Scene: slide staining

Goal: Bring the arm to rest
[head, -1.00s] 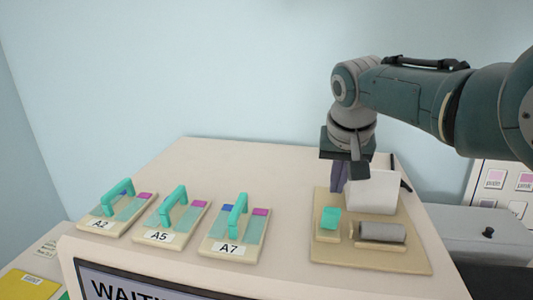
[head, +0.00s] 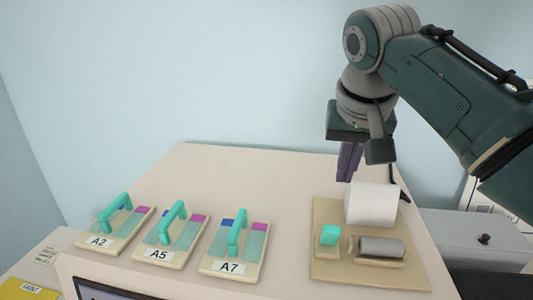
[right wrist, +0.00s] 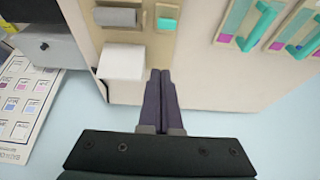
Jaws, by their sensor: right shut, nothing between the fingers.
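My right gripper (head: 348,162) is shut and empty. It hangs fingers down above the back of the wooden board, behind and above a white block (head: 371,203). In the right wrist view its two dark fingers (right wrist: 160,85) lie together, with the white block (right wrist: 122,62) beside them. My right arm reaches in from the right, bent at a high joint. My left gripper is not in view.
Three slide holders with teal handles, labelled A2 (head: 115,226), A5 (head: 171,237) and A7 (head: 236,242), stand on the beige top. The wooden board (head: 330,268) carries a grey roller (head: 381,247) and a teal block (head: 329,235). A grey box (head: 475,238) stands at right.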

